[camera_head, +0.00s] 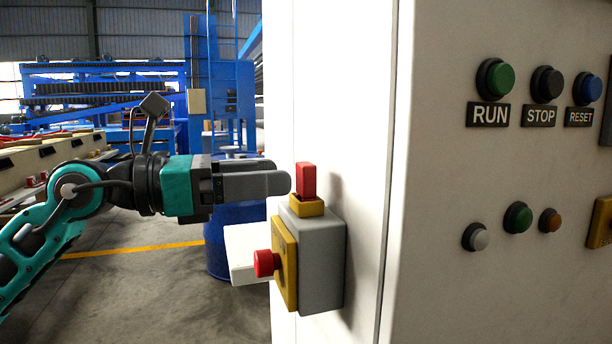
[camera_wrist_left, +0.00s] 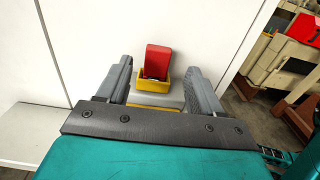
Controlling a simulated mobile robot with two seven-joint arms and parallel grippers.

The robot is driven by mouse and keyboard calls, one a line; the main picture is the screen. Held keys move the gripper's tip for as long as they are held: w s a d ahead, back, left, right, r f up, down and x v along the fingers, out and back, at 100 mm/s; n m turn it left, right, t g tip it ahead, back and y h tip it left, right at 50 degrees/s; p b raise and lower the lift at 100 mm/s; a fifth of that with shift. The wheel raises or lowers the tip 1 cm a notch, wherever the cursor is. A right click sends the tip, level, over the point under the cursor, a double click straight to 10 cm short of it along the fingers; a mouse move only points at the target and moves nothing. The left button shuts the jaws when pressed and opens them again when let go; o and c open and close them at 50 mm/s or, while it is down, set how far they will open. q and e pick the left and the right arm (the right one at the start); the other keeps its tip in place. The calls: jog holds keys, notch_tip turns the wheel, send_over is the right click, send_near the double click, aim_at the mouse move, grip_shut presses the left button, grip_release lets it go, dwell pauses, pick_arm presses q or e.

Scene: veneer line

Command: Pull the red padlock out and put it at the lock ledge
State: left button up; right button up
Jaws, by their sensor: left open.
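The red padlock (camera_head: 306,180) stands upright in a yellow holder (camera_head: 307,206) on top of a grey box fixed to the white cabinet. My left gripper (camera_head: 281,173) is open, level with the padlock, its fingertips just left of it in the head view. In the left wrist view the padlock (camera_wrist_left: 157,60) shows between and slightly beyond the two fingers, and nothing is gripped. A white ledge (camera_head: 243,250) juts out from the cabinet behind and left of the grey box; its top looks bare. My right gripper is not in view.
The cabinet face (camera_head: 455,210) with RUN, STOP and RESET buttons fills the right. A blue drum (camera_head: 222,240) stands on the floor behind the ledge.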

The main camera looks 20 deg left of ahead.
aim_at(299, 175)
pick_arm(q)
jog(key=shift+p+x, duration=0.5)
jog(key=shift+x, duration=2.55)
jog(key=shift+w+a+f, duration=0.1)
jog(key=shift+w, duration=0.05)
jog(key=shift+c, duration=0.2)
jog(key=c, duration=1.1)
